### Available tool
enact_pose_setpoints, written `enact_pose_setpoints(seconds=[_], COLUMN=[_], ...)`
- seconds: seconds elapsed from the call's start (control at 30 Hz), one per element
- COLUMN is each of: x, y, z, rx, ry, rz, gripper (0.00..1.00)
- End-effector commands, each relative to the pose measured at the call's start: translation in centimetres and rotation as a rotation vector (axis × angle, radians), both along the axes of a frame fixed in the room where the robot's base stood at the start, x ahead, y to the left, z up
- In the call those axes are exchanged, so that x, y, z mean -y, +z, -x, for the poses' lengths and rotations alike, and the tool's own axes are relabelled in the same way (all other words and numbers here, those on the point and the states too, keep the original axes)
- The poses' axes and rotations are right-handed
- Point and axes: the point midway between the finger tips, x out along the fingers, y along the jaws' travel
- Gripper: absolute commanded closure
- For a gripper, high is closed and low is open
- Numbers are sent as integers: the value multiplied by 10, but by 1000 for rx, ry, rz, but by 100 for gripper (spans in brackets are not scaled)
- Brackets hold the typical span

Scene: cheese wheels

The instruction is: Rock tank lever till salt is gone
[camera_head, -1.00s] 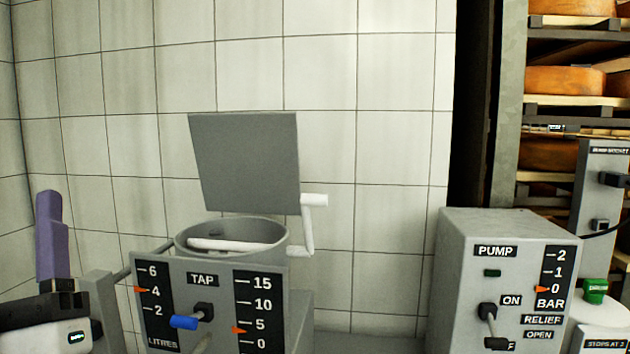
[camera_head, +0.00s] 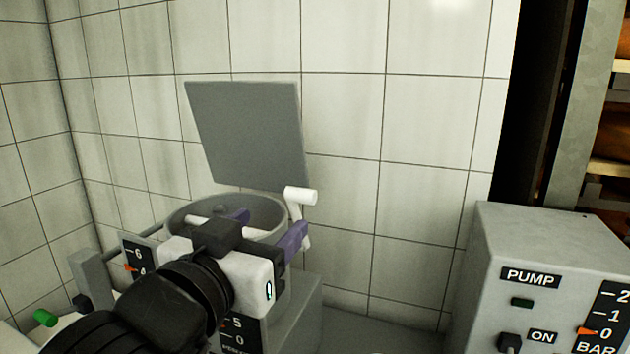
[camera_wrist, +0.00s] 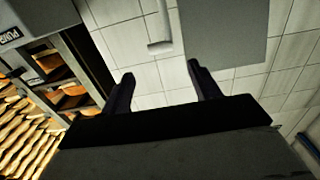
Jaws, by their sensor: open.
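The grey round tank (camera_head: 268,212) stands with its square grey lid (camera_head: 248,135) raised behind its mouth. A white lever (camera_head: 300,195) with a stubby handle rises at the tank's right side; it also shows in the wrist view (camera_wrist: 160,28), ahead of my fingers. A white bar (camera_head: 197,220) shows inside the tank mouth; any salt there cannot be seen. My gripper (camera_head: 270,222), with purple fingers, is open in front of the tank mouth. Its right finger appears just below the lever handle; contact cannot be told. In the wrist view the space between the fingers (camera_wrist: 160,72) is empty.
A grey pump box (camera_head: 545,270) with a gauge stands at the right. The tank's level scales (camera_head: 135,258) are partly hidden by my arm. A tiled wall (camera_head: 350,120) is close behind. Shelves of cheese wheels (camera_head: 615,130) stand at far right.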

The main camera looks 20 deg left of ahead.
Motion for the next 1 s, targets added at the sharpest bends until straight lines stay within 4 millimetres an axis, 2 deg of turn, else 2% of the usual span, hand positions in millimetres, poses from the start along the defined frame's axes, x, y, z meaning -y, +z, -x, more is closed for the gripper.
enact_pose_setpoints(seconds=[0.17, 0.4, 0.6, 0.8, 1.0], x=[2, 3, 4, 4, 4], y=[2, 1, 1, 1, 0], z=[-29, -82, -115, -130, -132], rx=[-2, -1, 1, 3, 4], ry=[-4, -2, -1, 1, 1], rz=[3, 2, 1, 0, 0], gripper=[38, 38, 38, 38, 38])
